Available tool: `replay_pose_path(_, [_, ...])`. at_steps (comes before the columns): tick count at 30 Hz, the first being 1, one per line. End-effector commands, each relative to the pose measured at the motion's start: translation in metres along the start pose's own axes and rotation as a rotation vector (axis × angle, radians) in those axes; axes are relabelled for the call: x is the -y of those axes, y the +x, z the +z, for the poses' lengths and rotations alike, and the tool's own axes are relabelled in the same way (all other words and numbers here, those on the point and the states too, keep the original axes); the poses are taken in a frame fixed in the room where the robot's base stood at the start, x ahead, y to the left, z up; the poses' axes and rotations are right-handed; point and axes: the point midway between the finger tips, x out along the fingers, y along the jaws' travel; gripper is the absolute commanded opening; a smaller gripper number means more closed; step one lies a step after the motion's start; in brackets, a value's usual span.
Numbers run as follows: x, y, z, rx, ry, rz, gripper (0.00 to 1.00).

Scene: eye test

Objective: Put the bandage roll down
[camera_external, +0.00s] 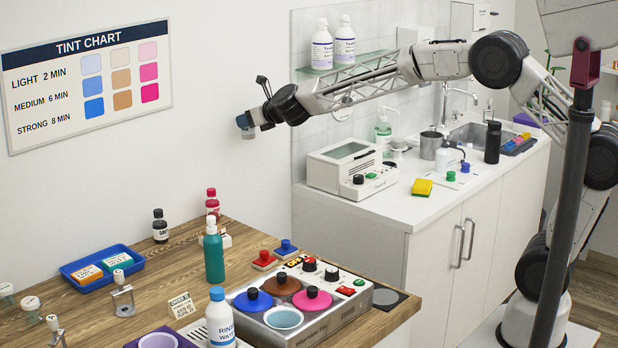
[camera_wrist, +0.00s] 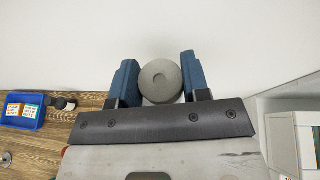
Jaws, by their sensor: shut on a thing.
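My gripper (camera_external: 245,124) is in the air in front of the white wall, well above the wooden counter (camera_external: 150,290). Its blue fingers are shut on a grey round piece with a small dimple in its end face, taken to be the bandage roll (camera_wrist: 158,84). The roll sits between the two fingers in the wrist view. In the external view only a small grey part of it (camera_external: 248,134) shows below the fingers. The roll touches no surface below.
Below stand a green bottle (camera_external: 214,257), a white bottle (camera_external: 220,318), a blue tray (camera_external: 75,282) and a metal unit with coloured lids (camera_external: 335,312). A white box machine (camera_external: 335,182) stands on the white counter (camera_external: 395,205). Bare wood lies between blue tray and green bottle.

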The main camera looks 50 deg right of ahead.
Motion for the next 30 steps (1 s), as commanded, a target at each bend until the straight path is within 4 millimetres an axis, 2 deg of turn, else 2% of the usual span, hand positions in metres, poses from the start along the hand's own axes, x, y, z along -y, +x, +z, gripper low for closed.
replay_pose_path(8, [0.027, 0.015, -0.039, -0.001, 0.028, -0.070, 0.20])
replay_pose_path(11, [0.039, 0.023, -0.060, -0.003, 0.040, -0.099, 0.20])
replay_pose_path(14, [0.052, 0.032, -0.088, -0.002, 0.054, -0.135, 0.20])
replay_pose_path(21, [0.093, 0.054, -0.175, -0.004, 0.098, -0.240, 0.20])
replay_pose_path(27, [0.124, 0.065, -0.244, -0.001, 0.130, -0.320, 0.20])
replay_pose_path(30, [0.135, 0.067, -0.272, -0.001, 0.143, -0.348, 0.20])
